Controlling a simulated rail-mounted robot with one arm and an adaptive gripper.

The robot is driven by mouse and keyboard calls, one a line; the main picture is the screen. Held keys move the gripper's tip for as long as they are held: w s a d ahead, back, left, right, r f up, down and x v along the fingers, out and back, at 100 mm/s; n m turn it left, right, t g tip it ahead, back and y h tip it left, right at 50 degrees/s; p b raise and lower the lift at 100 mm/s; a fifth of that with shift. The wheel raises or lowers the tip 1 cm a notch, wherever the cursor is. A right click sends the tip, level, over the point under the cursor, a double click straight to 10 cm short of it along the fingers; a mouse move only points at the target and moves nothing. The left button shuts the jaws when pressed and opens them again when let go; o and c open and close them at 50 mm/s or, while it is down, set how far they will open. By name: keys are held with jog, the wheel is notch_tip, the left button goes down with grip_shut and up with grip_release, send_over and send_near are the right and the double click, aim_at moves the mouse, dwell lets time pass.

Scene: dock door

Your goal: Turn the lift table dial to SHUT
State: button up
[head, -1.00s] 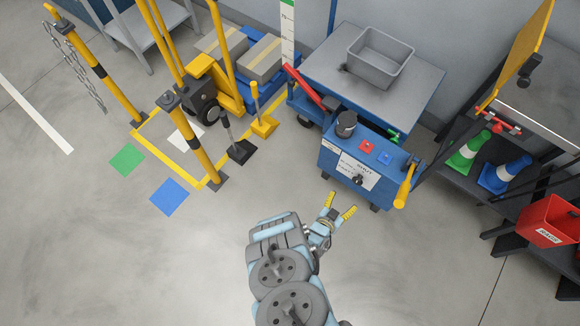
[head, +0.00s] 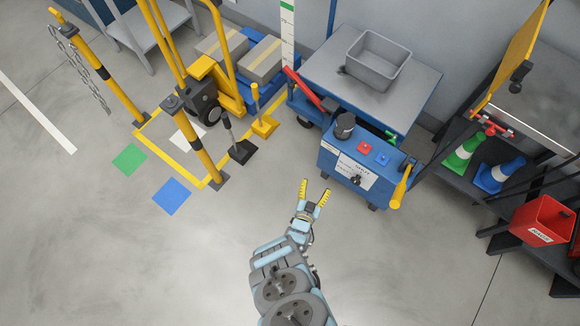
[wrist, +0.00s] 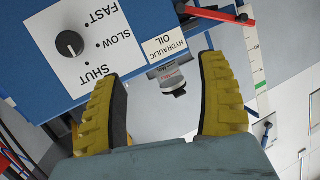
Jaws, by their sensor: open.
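The lift table (head: 318,62) has a grey top and a blue control box at its front. On the box's white panel is a small black dial (head: 355,180). The wrist view shows the dial (wrist: 70,44) at upper left, with FAST, SLOW and SHUT printed around it. I cannot tell surely which word its pointer faces. My gripper (head: 314,188) is open and empty, left of the dial in the head view and apart from it. In the wrist view its yellow fingers (wrist: 160,85) stand wide apart, with the dial beyond and left of them.
The control box also carries a red button (head: 365,147), a blue button (head: 383,159), a black round cap (head: 345,121) and a yellow handle (head: 402,187). A HYDRAULIC OIL label (wrist: 165,44) sits right of the panel. A grey bin (head: 376,62) stands on the table. The floor in front is clear.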

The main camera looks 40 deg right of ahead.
jog(key=w+a+r+n+t+p, duration=0.1)
jog(key=w+a+r+t, duration=0.4)
jog(key=w+r, duration=0.2)
jog(key=shift+w+a+n+y, duration=0.15)
jog(key=shift+w+n+y, duration=0.2)
jog(key=shift+w, duration=0.5)
